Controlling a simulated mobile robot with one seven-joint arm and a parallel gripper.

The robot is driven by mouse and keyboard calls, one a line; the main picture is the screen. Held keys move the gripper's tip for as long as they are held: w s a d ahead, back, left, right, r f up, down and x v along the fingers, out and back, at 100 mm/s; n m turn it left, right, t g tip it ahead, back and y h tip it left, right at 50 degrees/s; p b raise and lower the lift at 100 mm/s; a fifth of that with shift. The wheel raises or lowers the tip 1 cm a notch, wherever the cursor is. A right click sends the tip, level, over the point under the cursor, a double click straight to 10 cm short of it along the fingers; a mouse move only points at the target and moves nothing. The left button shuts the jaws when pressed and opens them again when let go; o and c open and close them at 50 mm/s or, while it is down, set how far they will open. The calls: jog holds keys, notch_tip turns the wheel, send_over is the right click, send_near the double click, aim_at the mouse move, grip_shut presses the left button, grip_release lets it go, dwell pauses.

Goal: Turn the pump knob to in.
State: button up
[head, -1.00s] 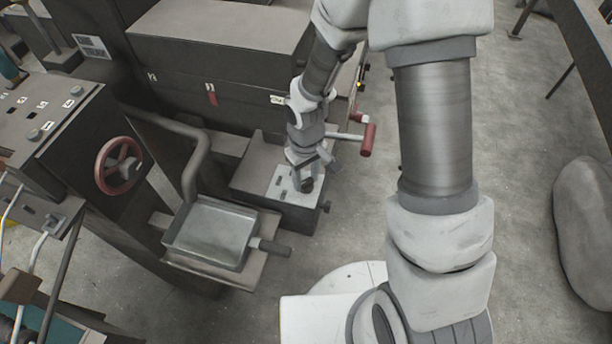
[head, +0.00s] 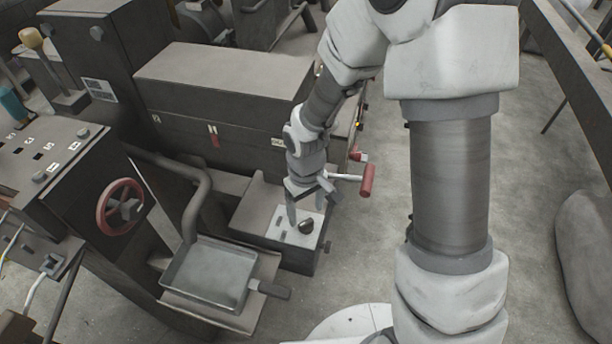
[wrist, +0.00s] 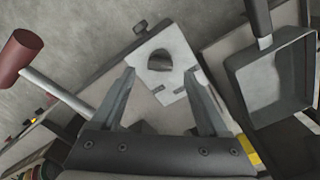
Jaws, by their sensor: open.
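The pump knob (head: 305,227) is a small dark round knob on a pale plate (head: 286,232) on top of a low grey box. It also shows in the wrist view (wrist: 159,61), set in the pale plate, ahead of and between my fingertips. My gripper (head: 308,222) is open and empty, pointing down over the plate. In the wrist view its two fingers (wrist: 163,78) are spread wide. The knob appears apart from both fingers. Lettering on the plate is too small to read.
A crank with a red handle (head: 367,180) sticks out to the right, close by my gripper. A square metal pan (head: 208,277) with a dark handle stands front left. A red handwheel (head: 120,207) is further left. The floor (head: 370,260) right of the box is clear.

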aim_at(307, 222)
notch_tip(307, 222, up, 14)
jog(key=p, duration=0.1)
jog(key=shift+f, duration=0.15)
dwell(0.5)
jog(key=s+d+r+m+t, duration=0.5)
jog(key=s+d+r, duration=0.6)
jog(key=r, duration=0.4)
jog(key=shift+s+r+m+t, duration=0.2)
jog(key=shift+s+m+t, duration=0.1)
jog(key=shift+s+m, duration=0.4)
